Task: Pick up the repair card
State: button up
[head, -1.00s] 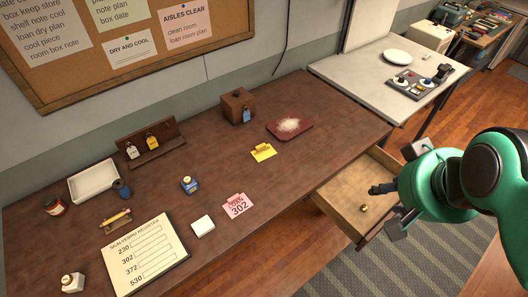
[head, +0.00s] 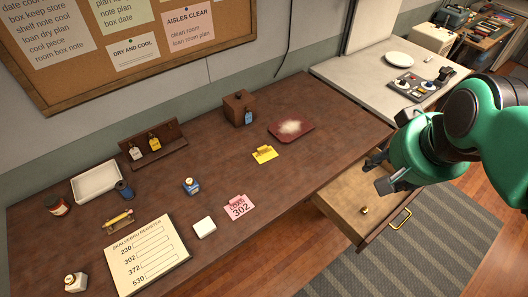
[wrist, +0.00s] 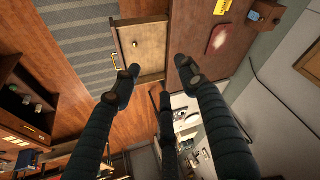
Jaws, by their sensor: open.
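A pink card (head: 238,207) marked 302 lies on the dark wooden desk (head: 285,185), near its front edge. A yellow card (head: 264,154) lies farther back on the desk; it also shows at the top of the wrist view (wrist: 221,6). I cannot tell from any label which of these is the repair card. My gripper (head: 377,172) is above the open drawer, to the right of both cards. In the wrist view my gripper (wrist: 157,66) has its fingers wide apart with nothing between them.
The open drawer (head: 352,207) holds a small brass object (head: 365,210) and juts from the desk's front.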

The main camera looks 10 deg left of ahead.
jog(key=w+a+r+m+g+p, duration=0.1)
jog(key=w+a+m+p, duration=0.3)
jog(key=w, duration=1)
jog(key=m+g+p, duration=0.4)
jog(key=m+p, duration=0.1)
jog(key=p, duration=0.2)
send_over(263, 148)
notch_tip(263, 148, down, 31)
jog(key=shift+d, duration=0.1)
jog(key=shift+f, duration=4.25)
jog(key=shift+s+f, duration=0.1)
jog(key=shift+f, duration=2.5)
